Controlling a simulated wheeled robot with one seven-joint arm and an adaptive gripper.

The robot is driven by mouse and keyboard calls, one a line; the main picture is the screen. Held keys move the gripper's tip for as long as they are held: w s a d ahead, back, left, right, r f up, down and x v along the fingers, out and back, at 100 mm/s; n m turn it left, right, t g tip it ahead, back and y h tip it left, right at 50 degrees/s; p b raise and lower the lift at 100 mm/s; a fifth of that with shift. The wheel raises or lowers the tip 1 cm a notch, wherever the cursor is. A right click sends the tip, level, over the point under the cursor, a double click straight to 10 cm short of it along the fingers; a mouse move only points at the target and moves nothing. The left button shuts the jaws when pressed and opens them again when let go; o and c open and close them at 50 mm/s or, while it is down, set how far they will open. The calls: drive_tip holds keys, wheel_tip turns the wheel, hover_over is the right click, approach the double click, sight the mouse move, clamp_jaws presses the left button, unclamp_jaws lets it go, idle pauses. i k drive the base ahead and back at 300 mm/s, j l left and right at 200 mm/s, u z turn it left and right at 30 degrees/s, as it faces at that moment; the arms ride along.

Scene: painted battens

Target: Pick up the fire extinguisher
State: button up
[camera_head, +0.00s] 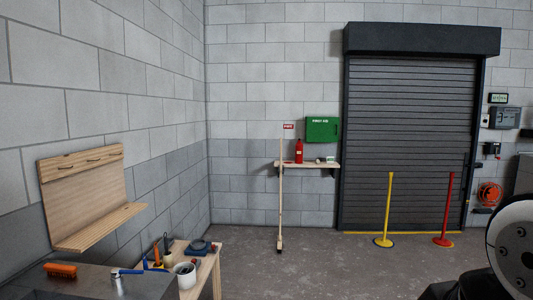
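The red fire extinguisher (299,152) stands upright on a small wooden wall shelf (322,165) at the far wall, left of the roller door. A small red-and-white sign (288,127) is on the wall above and left of it. A thin upright pole (281,200) stands just left of the extinguisher, in front of the shelf's left end. A dark and light rounded part at the lower right looks like my own arm. My gripper's fingers do not show.
A green first aid box (323,129) hangs above the shelf. Yellow (389,210) and red (448,210) posts stand before the roller door (412,140). A wooden table (215,265) and grey bench (100,285) with tools are at lower left. The middle floor is clear.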

sight(299, 148)
drive_tip(key=i+l+z, duration=0.25)
drive_tip(key=i, duration=1)
drive_tip(key=i+z, duration=0.25)
drive_tip(key=i, duration=1)
drive_tip(key=i+l, duration=0.1)
drive_tip(key=i, duration=1.75)
drive_tip(key=i+l, duration=0.1)
drive_tip(key=i, duration=1.8)
drive_tip(key=i+u, duration=0.4)
drive_tip(key=i+l+u, duration=0.55)
drive_tip(key=i+u, duration=0.2)
drive_tip(key=i+l+u, duration=0.5)
drive_tip(key=l, duration=0.15)
drive_tip(key=i+l+u, duration=0.15)
drive_tip(key=l, duration=0.15)
drive_tip(key=i+l+u, duration=0.15)
drive_tip(key=l, duration=0.15)
